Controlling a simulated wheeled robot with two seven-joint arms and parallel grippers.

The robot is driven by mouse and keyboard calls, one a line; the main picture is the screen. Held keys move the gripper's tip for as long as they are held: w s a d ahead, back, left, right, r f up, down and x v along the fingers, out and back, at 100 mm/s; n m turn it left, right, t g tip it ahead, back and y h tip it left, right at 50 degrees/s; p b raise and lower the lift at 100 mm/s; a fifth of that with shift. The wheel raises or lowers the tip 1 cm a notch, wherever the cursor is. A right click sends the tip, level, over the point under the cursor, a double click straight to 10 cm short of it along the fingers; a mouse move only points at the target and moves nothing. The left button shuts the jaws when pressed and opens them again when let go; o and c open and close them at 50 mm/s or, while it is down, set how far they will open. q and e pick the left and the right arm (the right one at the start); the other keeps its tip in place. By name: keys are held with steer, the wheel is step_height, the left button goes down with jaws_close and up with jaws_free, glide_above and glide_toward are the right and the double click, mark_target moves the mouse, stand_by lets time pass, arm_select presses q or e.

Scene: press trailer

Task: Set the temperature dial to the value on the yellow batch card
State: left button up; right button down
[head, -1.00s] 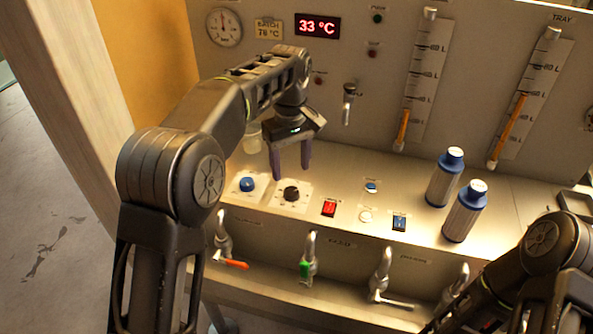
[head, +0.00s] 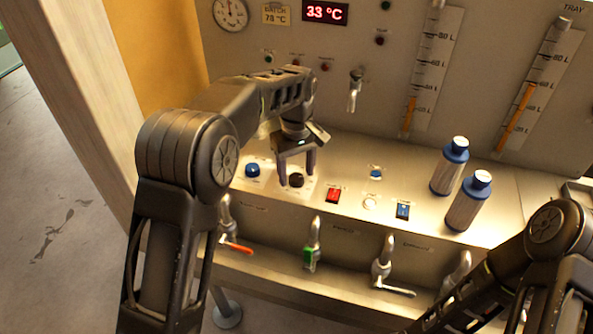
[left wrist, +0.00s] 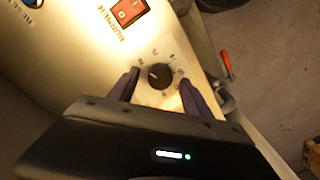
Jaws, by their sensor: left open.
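The temperature dial is a black knob (head: 296,180) on a white scale plate on the counter panel. It also shows in the left wrist view (left wrist: 160,76), with its pointer toward the upper left in that picture. My left gripper (head: 297,172) is open, pointing down, with its fingers on either side of the knob and apart from it. The yellow batch card (head: 276,14) on the back wall reads "BATCH 78 °C", the digits being small. The red display (head: 325,12) reads 33 °C. My right arm shows at the lower right; its gripper is out of view.
A blue knob (head: 253,170) sits left of the dial. A red rocker switch (head: 333,195) and a blue switch (head: 403,210) are to its right. Two blue-capped bottles (head: 468,201) stand further right. Several taps with handles (head: 383,270) line the front below.

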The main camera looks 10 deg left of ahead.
arm_select(q)
steer(key=shift+f, duration=0.4)
steer(key=shift+c, duration=0.5)
jaws_close()
